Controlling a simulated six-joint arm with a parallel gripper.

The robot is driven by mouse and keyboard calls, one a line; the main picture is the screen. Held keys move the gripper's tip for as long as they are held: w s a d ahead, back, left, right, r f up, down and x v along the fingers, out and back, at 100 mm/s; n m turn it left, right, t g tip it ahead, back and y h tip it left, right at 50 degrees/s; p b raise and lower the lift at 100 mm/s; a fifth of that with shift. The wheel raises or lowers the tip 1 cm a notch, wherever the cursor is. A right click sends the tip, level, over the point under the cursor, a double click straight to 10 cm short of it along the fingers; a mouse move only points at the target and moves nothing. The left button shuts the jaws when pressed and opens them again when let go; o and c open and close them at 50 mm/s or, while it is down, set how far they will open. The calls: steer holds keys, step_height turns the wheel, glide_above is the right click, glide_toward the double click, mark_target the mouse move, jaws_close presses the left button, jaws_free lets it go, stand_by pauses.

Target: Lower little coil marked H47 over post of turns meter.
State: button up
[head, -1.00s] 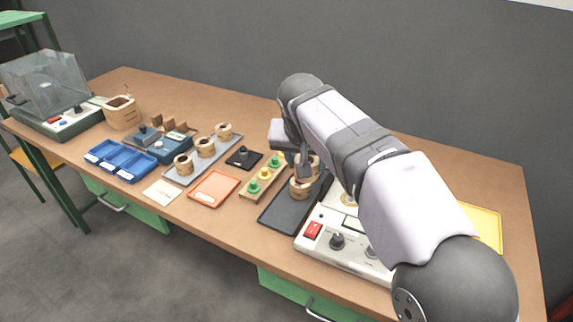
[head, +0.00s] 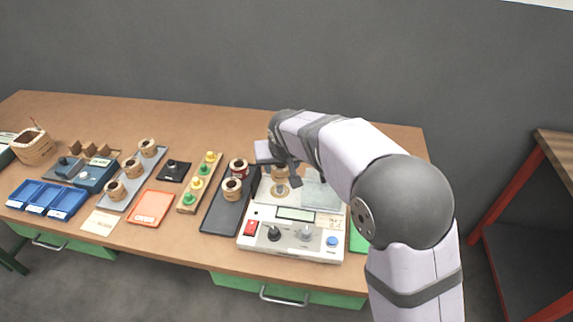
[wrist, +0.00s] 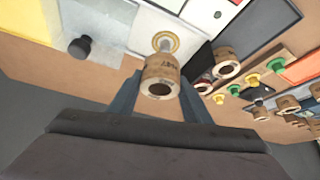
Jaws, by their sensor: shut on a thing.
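My gripper (wrist: 160,88) is shut on a little tan coil (wrist: 161,72), its fingers on either side. Dark marking shows on the coil's side, but I cannot read it surely. In the head view the coil (head: 280,172) hangs over the back left of the white turns meter (head: 257,262). The meter's post (wrist: 165,43), with a yellowish ring round its foot, shows just beyond the coil in the wrist view. The coil appears apart from the post. In the head view the ring round the post (head: 281,190) is just in front of the coil.
A dark tray (head: 215,219) with two coils stands left of the meter. A wooden strip (head: 187,207) with green and yellow pegs, an orange tray (head: 150,208) and a grey tray with several coils lie farther left. A clear plate (head: 322,190) is at the meter's right.

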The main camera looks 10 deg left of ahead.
mark_target(279, 181)
steer(key=shift+w+a+r+n+y, duration=0.3)
steer(key=shift+w+a+n, duration=0.05)
steer(key=shift+w+n, duration=0.1)
steer(key=shift+f+b, duration=1.85)
steer(key=shift+f, duration=0.35)
steer(key=shift+f, duration=0.2)
stand_by(0.5)
steer(key=shift+f+b, duration=0.8)
steer(key=shift+f, duration=0.55)
steer(key=o, duration=1.6)
steer(key=shift+s, duration=0.1)
steer(key=shift+r, duration=0.1)
